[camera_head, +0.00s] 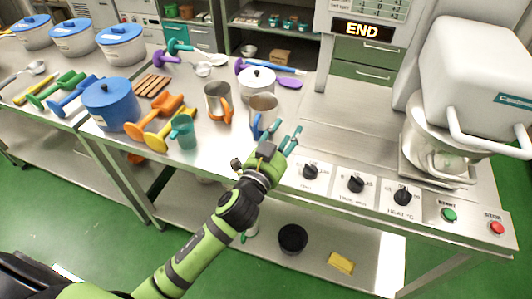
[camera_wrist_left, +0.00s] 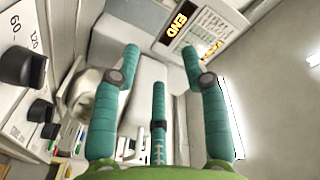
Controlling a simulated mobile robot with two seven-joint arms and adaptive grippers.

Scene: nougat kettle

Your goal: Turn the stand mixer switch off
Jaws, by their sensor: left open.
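The stand mixer (camera_head: 465,80) is a large white machine at the right of the steel table in the head view, with a bowl (camera_head: 445,145) under its head. The front panel has several black rotary knobs (camera_head: 356,184), a green START button (camera_head: 448,215) and a red STOP button (camera_head: 497,227). A display (camera_head: 362,30) above reads END. My left gripper (camera_head: 291,137) is open and empty, left of the knobs near the table's front edge. The left wrist view shows its teal fingers (camera_wrist_left: 160,75) spread, with black knobs (camera_wrist_left: 22,68) at the left. My right gripper is not in view.
A steel mug (camera_head: 217,102) with an orange handle and another with a blue handle (camera_head: 263,110) stand close to my left gripper. The tabletop behind the knobs is bare.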

